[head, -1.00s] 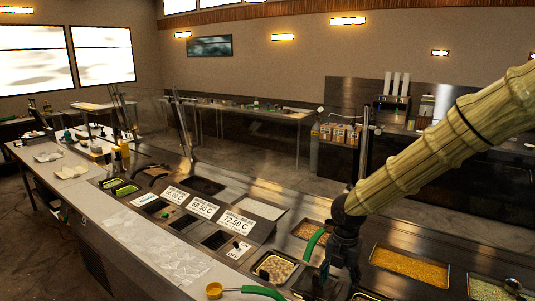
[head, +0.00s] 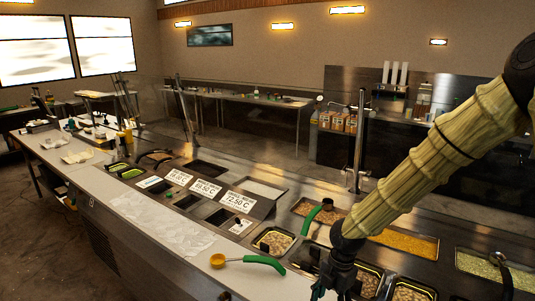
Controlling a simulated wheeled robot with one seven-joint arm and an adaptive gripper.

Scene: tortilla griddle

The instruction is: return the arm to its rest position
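My arm, in a pale yellow ribbed sleeve, comes in from the right edge of the head view and slopes down to the left. My gripper (head: 334,288) is a dark shape at the bottom edge, low over the front counter by the food pans. Its fingers are dark and partly cut off by the frame. I cannot tell whether they are open or shut, and no held thing is clearly visible.
A green-handled ladle with a yellow cup (head: 217,260) lies on the white counter (head: 160,225), left of my gripper. Another green handle (head: 310,219) leans at a food pan. Pans of yellow food (head: 405,241) and pale food (head: 273,241) are nearby. A metal post (head: 358,150) stands behind.

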